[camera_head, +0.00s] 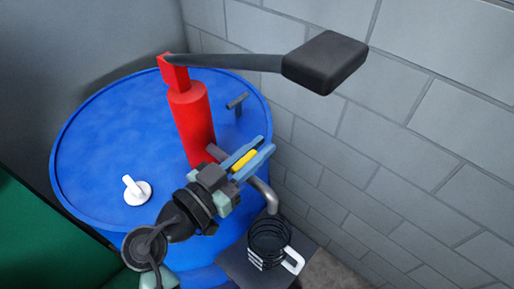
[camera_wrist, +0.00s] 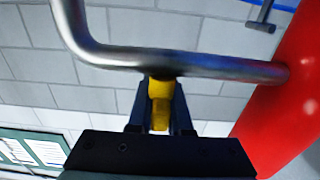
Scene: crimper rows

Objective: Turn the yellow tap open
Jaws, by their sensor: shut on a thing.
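The yellow tap (camera_head: 245,159) sits on a grey metal spout pipe (camera_head: 262,190) that comes out of a red hand pump (camera_head: 194,125). My gripper (camera_head: 244,158) is shut on the yellow tap, with one finger on each side of it. In the wrist view the yellow tap (camera_wrist: 160,100) shows between my gripper's fingers (camera_wrist: 160,118), against the pipe (camera_wrist: 180,62). The fingers hide the sides of the tap. The red pump (camera_wrist: 292,95) is at the right there.
The pump stands on a blue drum (camera_head: 95,150) with a white cap (camera_head: 137,190) and a small grey fitting (camera_head: 237,103). A long lever (camera_head: 325,62) reaches out overhead. A block wall (camera_head: 440,150) is close at right.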

